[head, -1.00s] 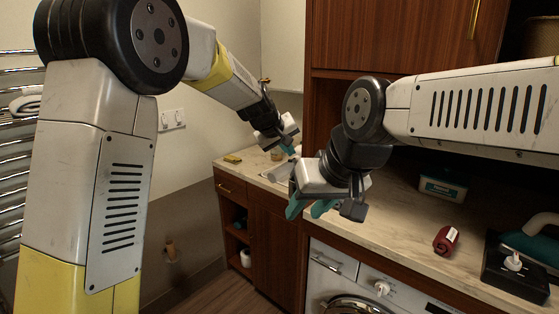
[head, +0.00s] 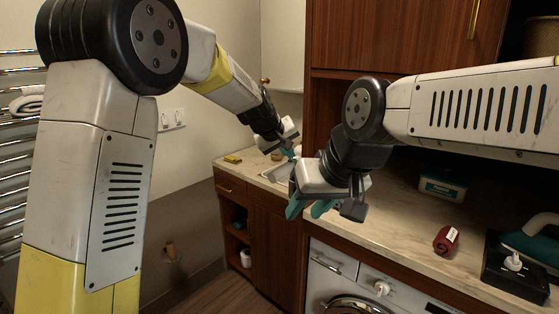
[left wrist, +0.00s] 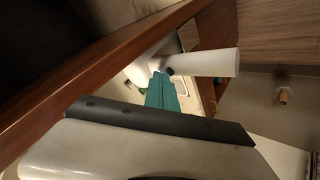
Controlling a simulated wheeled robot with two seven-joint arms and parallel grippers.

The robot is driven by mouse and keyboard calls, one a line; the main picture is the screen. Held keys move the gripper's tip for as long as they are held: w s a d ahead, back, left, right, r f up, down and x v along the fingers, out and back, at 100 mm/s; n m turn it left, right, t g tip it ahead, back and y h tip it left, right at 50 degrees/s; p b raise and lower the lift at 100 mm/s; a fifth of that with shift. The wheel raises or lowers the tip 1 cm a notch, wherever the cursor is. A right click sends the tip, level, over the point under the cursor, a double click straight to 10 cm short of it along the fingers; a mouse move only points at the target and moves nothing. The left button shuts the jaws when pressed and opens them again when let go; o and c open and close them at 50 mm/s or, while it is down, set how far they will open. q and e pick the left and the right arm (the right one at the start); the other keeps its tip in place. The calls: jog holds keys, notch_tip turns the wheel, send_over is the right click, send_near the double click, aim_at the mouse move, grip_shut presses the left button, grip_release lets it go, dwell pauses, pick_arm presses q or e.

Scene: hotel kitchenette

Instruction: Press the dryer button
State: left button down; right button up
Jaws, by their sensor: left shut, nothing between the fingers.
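My left gripper (head: 290,152) reaches over the far end of the counter in the head view. Its teal fingers (left wrist: 162,92) show shut and empty in the left wrist view. Their tips are close to a white cylinder (left wrist: 208,63) with a small dark piece (left wrist: 168,71) at its near end. This may be the dryer and its button; I cannot tell for sure, nor whether the fingers touch it. My right gripper (head: 310,208) hangs before the counter edge, its teal fingers pointing down-left. I cannot tell its opening. A front-loading machine (head: 345,268) with a white knob stands under the counter.
The counter (head: 395,215) holds a dark red roll (head: 446,240), a teal-and-white box (head: 442,186), and an iron (head: 535,235) by a black stand. A yellow sponge (head: 233,159) lies at the far left end. A wooden cabinet front (head: 275,240) is below.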

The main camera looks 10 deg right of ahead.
aim_at(289, 163)
pick_arm(q)
jog(key=shift+r, duration=0.55)
jog(key=shift+r, duration=3)
